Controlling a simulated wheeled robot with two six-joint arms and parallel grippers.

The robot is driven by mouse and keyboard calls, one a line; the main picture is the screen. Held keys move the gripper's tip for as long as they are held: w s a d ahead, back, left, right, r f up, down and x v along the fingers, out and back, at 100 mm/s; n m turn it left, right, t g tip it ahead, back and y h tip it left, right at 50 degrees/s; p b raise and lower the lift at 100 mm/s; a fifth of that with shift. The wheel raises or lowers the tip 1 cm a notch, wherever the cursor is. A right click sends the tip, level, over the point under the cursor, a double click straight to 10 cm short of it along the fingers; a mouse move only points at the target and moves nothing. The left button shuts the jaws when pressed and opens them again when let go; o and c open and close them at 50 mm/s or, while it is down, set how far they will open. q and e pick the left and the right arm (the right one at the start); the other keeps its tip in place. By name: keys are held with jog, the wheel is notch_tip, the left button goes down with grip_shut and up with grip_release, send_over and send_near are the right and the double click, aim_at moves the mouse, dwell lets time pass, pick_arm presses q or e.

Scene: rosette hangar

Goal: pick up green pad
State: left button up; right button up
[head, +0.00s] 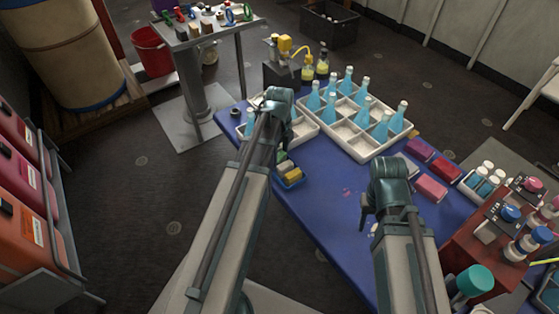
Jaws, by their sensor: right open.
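A green pad (285,165) lies in a small blue tray (292,184) at the near left edge of the blue table, next to a yellow pad (293,174). My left forearm partly hides this tray. My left gripper (258,104) is beyond the pad, over the white divided tray; its fingers are too small and hidden to tell their opening. My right gripper (366,212) is open over the middle of the table, well to the right of the green pad, with its fingers mostly hidden by the wrist.
A white divided crate (375,151) holds several blue bottles. Purple, magenta and pink pads (431,187) lie to the right. A red-brown box (466,232) with controls stands at the right edge. The blue table (325,205) is mostly clear between my arms.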

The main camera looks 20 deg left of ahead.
aim_at(279, 156)
pick_arm(q)
jog(key=c, duration=0.6)
jog(key=shift+c, duration=0.2)
jog(key=shift+r, duration=0.15)
pick_arm(e)
jog(key=shift+r, duration=0.1)
pick_arm(q)
notch_tip(279, 156, up, 10)
jog(key=p, duration=1)
pick_arm(e)
notch_tip(279, 156, up, 10)
pick_arm(q)
jog(key=o, duration=0.9)
jog(key=c, duration=0.7)
jog(key=shift+o, duration=0.2)
